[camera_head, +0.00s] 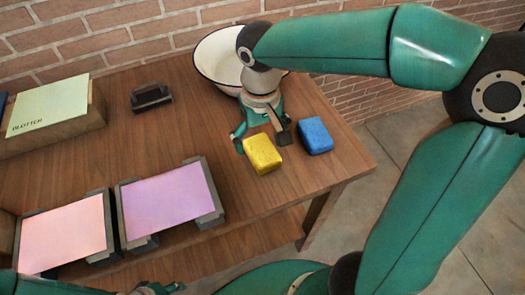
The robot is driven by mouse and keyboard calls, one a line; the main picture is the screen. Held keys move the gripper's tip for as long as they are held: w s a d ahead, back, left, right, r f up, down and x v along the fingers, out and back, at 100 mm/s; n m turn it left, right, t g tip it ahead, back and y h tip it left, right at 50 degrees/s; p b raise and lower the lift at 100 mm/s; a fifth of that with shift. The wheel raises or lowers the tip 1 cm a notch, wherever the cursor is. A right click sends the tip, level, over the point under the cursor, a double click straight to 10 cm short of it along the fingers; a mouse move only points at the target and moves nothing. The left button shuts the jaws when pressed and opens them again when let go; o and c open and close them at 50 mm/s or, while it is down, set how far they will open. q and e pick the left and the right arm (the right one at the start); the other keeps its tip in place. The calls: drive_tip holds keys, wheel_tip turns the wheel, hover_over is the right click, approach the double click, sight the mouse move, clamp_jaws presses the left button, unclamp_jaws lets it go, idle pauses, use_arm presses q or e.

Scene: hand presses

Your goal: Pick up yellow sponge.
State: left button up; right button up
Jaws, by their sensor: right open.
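The yellow sponge (263,153) lies on the wooden table near its right end. My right gripper (262,142) is open and points down at the sponge's back edge, with one finger to the left and one to the right. I cannot tell whether the fingers touch it. A blue sponge (315,135) lies just right of the right finger. My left gripper (158,289) shows only in part at the bottom edge, and its jaws cannot be made out.
A white basin (213,58) stands behind my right gripper. A dark handled block (151,97) lies left of it. A blotter pad (50,105) is at the far left. Pink (65,236) and purple (168,200) sheets lie on presses in front. The table's middle is clear.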

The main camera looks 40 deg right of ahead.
sight(262, 149)
wheel_tip(262, 149, down, 5)
drive_tip(key=shift+d+r, duration=0.1)
drive_tip(key=shift+d, duration=0.05)
drive_tip(key=c, duration=0.9)
